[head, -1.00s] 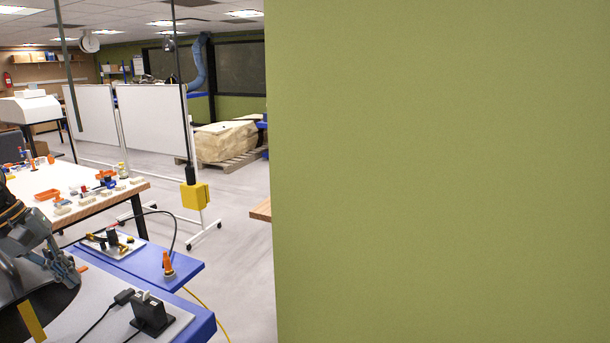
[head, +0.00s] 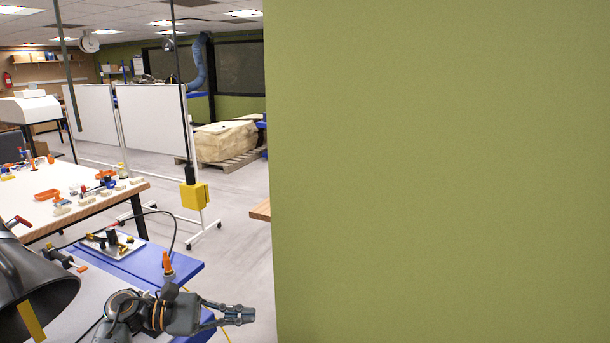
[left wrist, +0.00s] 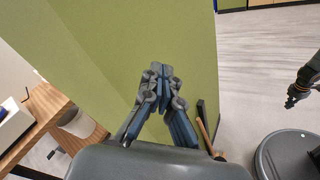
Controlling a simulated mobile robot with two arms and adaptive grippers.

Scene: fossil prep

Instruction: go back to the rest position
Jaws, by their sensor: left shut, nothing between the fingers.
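My left gripper (head: 246,316) is at the bottom of the head view, in front of the blue-edged bench and near the green wall. Its fingers are closed together with nothing between them. In the left wrist view its fingertips (left wrist: 161,72) meet in front of the green wall surface, and no object shows in them. At the right edge of the left wrist view, what looks like my right gripper (left wrist: 291,98) hangs over the floor, too small to tell open or shut. The head view does not show it.
A green wall (head: 440,170) fills the right side. The blue-edged bench (head: 182,268) carries a small board and an orange-tipped item. A wooden-edged table (head: 90,208) with several small parts stands behind. A yellow box (head: 195,196) hangs from a pole. Open floor (head: 243,235) lies beyond.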

